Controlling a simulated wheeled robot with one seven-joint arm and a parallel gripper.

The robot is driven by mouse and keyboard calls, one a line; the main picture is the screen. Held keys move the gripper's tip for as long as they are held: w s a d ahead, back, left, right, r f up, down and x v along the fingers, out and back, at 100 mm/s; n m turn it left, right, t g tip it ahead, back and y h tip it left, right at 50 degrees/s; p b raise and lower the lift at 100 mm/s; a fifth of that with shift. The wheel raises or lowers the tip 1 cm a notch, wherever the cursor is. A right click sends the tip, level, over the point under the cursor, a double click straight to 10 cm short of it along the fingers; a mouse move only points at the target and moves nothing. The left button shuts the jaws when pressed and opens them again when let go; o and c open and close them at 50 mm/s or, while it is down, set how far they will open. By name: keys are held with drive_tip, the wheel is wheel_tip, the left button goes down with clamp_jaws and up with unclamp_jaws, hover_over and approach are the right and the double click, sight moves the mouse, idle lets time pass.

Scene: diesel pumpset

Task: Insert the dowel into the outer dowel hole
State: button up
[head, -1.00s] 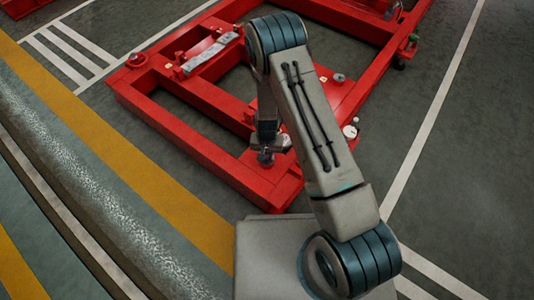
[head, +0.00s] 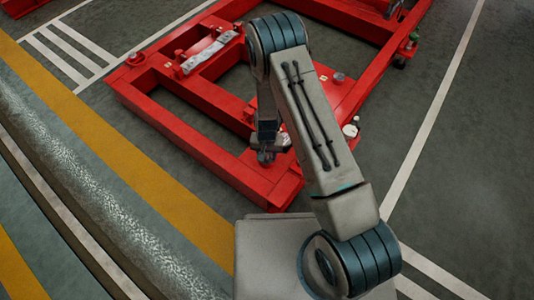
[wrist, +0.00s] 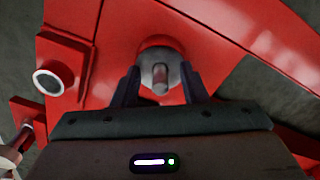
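In the wrist view the dowel (wrist: 160,80) is a short grey pin standing end-on in the middle of a round grey face on a red boss (wrist: 160,46). Its lower end is out of sight, so I cannot tell how deep it sits. My gripper (wrist: 160,68) has one dark finger on each side of the dowel, with a clear gap to it on both sides. The gripper is open. In the head view my gripper (head: 266,154) is low over the near corner of the red frame (head: 215,150); the dowel cannot be made out there.
A red bracket with a pale-ringed round opening (wrist: 47,82) stands left of the boss. A silver plate (head: 210,56) lies across the frame's far left. A small white round part (head: 350,130) sits right of my arm. Grey floor (head: 455,150) to the right is clear.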

wheel_tip(320, 180, up, 14)
drive_tip(key=p, duration=0.5)
drive_tip(key=shift+p, duration=0.3)
